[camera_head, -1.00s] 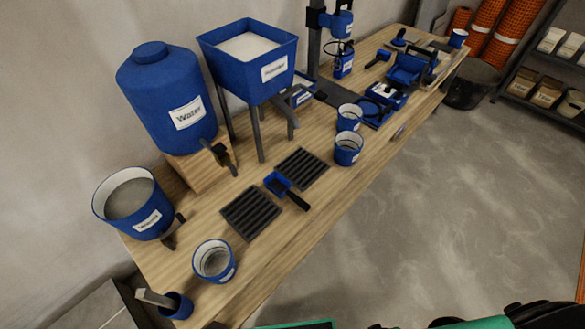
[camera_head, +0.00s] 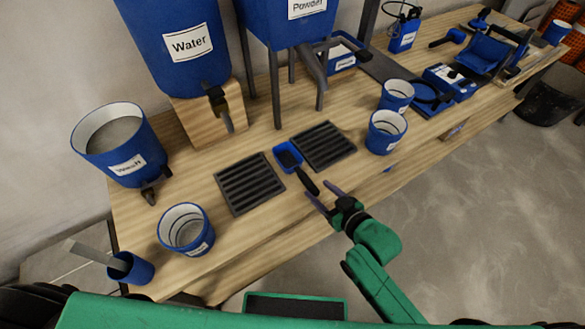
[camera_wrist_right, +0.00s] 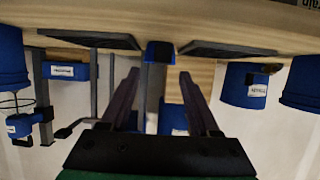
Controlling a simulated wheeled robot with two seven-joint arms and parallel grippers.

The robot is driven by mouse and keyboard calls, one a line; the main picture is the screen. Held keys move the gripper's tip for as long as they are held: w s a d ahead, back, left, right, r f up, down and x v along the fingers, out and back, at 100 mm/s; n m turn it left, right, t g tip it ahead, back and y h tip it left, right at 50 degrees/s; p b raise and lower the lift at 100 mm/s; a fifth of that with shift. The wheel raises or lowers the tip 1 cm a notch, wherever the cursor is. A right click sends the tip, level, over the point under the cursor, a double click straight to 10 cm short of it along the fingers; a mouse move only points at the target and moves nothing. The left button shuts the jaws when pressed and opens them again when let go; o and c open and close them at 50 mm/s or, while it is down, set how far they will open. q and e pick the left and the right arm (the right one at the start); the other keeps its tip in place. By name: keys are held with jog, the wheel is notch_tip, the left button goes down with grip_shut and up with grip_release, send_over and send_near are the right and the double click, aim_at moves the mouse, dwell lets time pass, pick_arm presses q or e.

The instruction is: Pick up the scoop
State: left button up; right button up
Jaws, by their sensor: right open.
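The scoop (camera_head: 288,156) lies on the workbench between two dark ribbed mats, its blue pan toward the back and its black handle toward the front edge. My right gripper (camera_head: 319,190) is open and empty at the front edge of the bench, by the end of the scoop's handle. In the right wrist view the scoop's blue pan (camera_wrist_right: 160,52) is ahead, and its handle shows between the two spread fingers of the gripper (camera_wrist_right: 159,76). I cannot tell the gripper's height relative to the handle. My left gripper is not in view.
Ribbed mats (camera_head: 249,183) and (camera_head: 323,146) flank the scoop closely. A blue cup (camera_head: 385,132) stands to the right, another cup (camera_head: 186,229) to the left. The water tank (camera_head: 180,45) and powder hopper (camera_head: 290,25) stand behind. Floor in front is clear.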

aim_at(305, 178)
jog(key=b+x, duration=0.1)
jog(key=x, duration=0.9)
jog(key=shift+r, duration=0.2)
grip_shut()
